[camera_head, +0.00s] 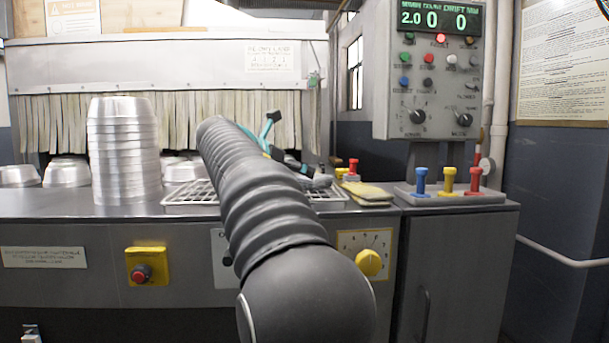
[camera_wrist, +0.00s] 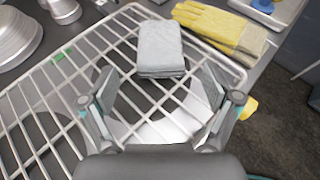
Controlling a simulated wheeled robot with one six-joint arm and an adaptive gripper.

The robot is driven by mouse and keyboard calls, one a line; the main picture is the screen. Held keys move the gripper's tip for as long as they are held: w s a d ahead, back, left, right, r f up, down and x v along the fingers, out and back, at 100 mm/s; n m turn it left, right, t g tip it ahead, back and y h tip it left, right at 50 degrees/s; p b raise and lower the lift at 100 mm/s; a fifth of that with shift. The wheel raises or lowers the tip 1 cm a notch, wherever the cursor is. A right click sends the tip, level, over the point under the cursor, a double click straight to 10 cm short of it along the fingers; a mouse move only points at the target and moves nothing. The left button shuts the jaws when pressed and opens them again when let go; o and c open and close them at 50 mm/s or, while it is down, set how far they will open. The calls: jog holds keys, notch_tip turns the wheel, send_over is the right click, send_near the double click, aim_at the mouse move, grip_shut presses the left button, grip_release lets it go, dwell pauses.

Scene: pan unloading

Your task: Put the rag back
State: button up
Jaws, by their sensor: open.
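The rag, a folded light grey cloth (camera_wrist: 158,45), lies flat on a white wire rack (camera_wrist: 97,45) in the wrist view, just beyond my fingers. My gripper (camera_wrist: 158,90) is open and empty, with one finger on each side of the gap and the rag ahead of that gap. In the head view my gripper (camera_head: 285,150) is small and partly behind my arm, low over the rack (camera_head: 330,195). A grey patch beside it may be the rag, but I cannot tell for sure.
Yellow gloves (camera_wrist: 215,25) lie at the rack's right; they also show in the head view (camera_head: 366,191). A tall stack of metal pans (camera_head: 124,150) stands left. Blue, yellow and red levers (camera_head: 448,183) stand right. The counter's right edge drops to the floor.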

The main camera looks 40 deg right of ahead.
jog(key=v, duration=0.6)
jog(key=s+a+f+m+y, duration=0.4)
jog(key=s+a+f+m, duration=0.3)
jog(key=f, duration=0.4)
jog(key=s+a+f+m+t+y, duration=0.1)
jog(key=s+a+f+m+y, duration=0.3)
jog(key=s+a+f, duration=0.5)
jog(key=s+a+f+m+t+y, duration=0.1)
jog(key=s+a+f+m+y, duration=0.4)
jog(key=s+a+f+m, duration=0.3)
jog(key=s+f+m, duration=0.1)
jog(key=s+f, duration=0.2)
jog(key=f, duration=0.3)
jog(key=shift+s+a+m, duration=0.3)
jog(key=shift+s, duration=0.05)
jog(key=shift+f, duration=0.1)
